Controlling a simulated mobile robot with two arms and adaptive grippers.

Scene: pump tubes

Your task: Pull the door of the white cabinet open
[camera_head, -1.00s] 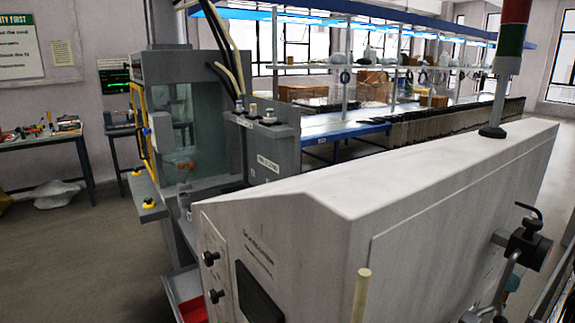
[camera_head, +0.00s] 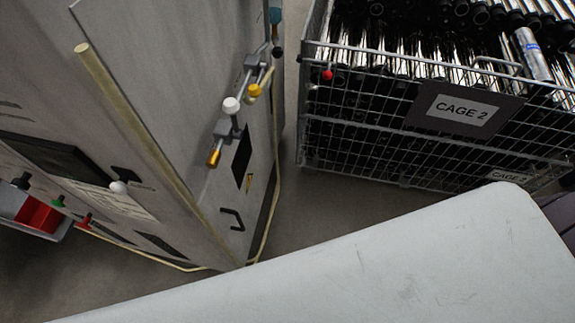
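A pale grey-white cabinet (camera_head: 190,70) stands at the left in the head view, seen steeply from above. Its right-hand side carries a small black bar handle (camera_head: 232,218) low down. A black rectangular panel (camera_head: 241,156) with a yellow warning label below it sits above the handle. The outline of a door is not clear from here, but no open gap shows in the cabinet. Neither of my grippers is in view.
Valves with white and yellow knobs (camera_head: 231,105) stick out from the cabinet's side. A cream tube (camera_head: 135,120) runs down its corner. A wire cage (camera_head: 400,135) marked CAGE 2, full of metal tubes, stands right. Bare floor (camera_head: 310,205) lies between.

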